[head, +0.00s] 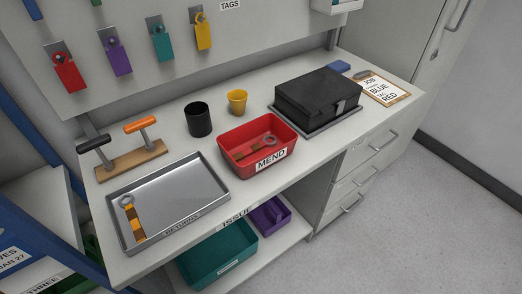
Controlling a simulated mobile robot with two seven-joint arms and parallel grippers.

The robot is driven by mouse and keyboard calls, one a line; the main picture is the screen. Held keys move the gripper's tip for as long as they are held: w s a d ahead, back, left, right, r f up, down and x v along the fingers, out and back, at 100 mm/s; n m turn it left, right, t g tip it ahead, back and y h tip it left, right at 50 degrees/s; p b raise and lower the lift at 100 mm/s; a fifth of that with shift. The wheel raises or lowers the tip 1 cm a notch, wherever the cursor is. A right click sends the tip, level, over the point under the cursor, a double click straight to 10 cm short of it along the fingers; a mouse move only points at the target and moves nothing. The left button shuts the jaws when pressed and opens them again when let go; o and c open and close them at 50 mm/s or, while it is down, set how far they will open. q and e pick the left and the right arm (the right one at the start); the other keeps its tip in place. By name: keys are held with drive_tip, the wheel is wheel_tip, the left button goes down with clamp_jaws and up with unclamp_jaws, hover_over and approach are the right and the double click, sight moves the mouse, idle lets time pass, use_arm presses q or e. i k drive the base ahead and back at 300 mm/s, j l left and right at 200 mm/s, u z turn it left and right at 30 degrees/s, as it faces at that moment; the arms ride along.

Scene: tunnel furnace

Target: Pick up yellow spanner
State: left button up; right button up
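A spanner with a grey ring end and a yellow-orange handle crossed by darker brown bands (133,220) lies in the left part of the shallow metal tray (215,200) labelled RETURNS. Its ring end points towards the back of the bench and its handle towards the front. Nothing touches it from above. Neither of my grippers shows in the head view.
A red MEND bin (284,158) holding a grey ring-ended tool stands right of the tray. Behind are a black cup (198,120), a yellow cup (237,103) and a wooden stand (131,160) with black and orange handles. A black case (310,98) stands further right.

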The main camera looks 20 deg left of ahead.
sight(139, 234)
drive_tip(key=j+u, duration=0.1)
drive_tip(key=u, duration=0.75)
drive_tip(key=j+u, duration=0.15)
drive_tip(key=u, duration=0.3)
drive_tip(key=i+u, duration=0.1)
drive_tip(key=u, duration=0.35)
